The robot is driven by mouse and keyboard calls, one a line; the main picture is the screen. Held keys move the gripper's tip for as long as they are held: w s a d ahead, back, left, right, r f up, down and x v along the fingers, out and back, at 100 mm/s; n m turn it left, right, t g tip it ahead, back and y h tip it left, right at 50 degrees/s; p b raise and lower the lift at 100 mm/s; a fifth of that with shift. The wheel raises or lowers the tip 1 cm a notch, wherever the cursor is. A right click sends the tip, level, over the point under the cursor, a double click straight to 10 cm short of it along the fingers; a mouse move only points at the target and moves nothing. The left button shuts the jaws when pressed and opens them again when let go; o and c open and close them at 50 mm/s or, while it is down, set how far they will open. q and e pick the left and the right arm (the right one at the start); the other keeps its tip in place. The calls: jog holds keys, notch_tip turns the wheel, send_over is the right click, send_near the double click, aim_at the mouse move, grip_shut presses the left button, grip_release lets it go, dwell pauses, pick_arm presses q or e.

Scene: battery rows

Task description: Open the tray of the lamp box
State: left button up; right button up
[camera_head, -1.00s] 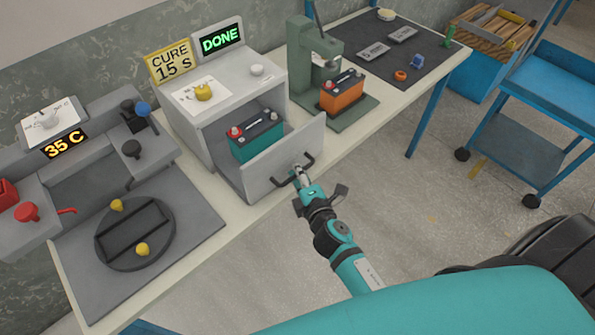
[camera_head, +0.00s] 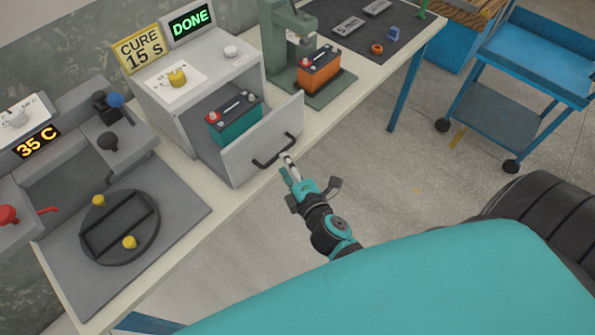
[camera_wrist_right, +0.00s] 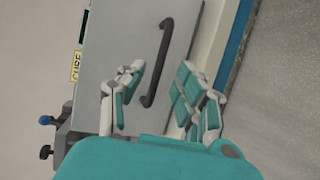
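The lamp box (camera_head: 165,110) is a grey box on the bench, with a "CURE 15 s" sign and a green "DONE" display on it. Its tray (camera_head: 237,154) stands pulled out at the front. A teal battery (camera_head: 238,126) with a dark top sits inside, partly hidden by the tray front. The tray's black handle (camera_head: 276,153) also shows in the right wrist view (camera_wrist_right: 163,62). My right gripper (camera_head: 287,168) is just in front of the handle, open and empty, its fingers apart in the wrist view (camera_wrist_right: 160,85). My left gripper is not in view.
An orange battery (camera_head: 320,70) stands in a green press (camera_head: 280,40) right of the box. A round black fixture (camera_head: 120,228) with yellow knobs lies at the left. A blue cart (camera_head: 515,125) stands at the right. Floor before the bench is free.

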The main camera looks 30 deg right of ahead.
jog(key=s+r, duration=0.1)
jog(key=s, duration=0.5)
jog(key=shift+s+a+r, duration=0.2)
jog(key=shift+s, duration=0.1)
jog(key=s+a+f+m+g+y, duration=0.1)
jog(key=s+a+f+m+g, duration=0.2)
jog(key=f, duration=1)
jog(key=s+f+m+g, duration=0.3)
jog(key=s+f+m, duration=0.15)
jog(key=f, duration=0.85)
jog(key=s+d+f+m+g, duration=0.3)
jog(key=s+f, duration=0.6)
jog(key=s, duration=0.3)
jog(key=s+d+f+m+g, duration=0.4)
jog(key=s+f, duration=0.5)
jog(key=s, duration=0.3)
jog(key=shift+s+f+m+g, duration=0.15)
jog(key=shift+m+g, duration=0.6)
jog(key=shift+g, duration=0.15)
jog(key=shift+c, duration=0.3)
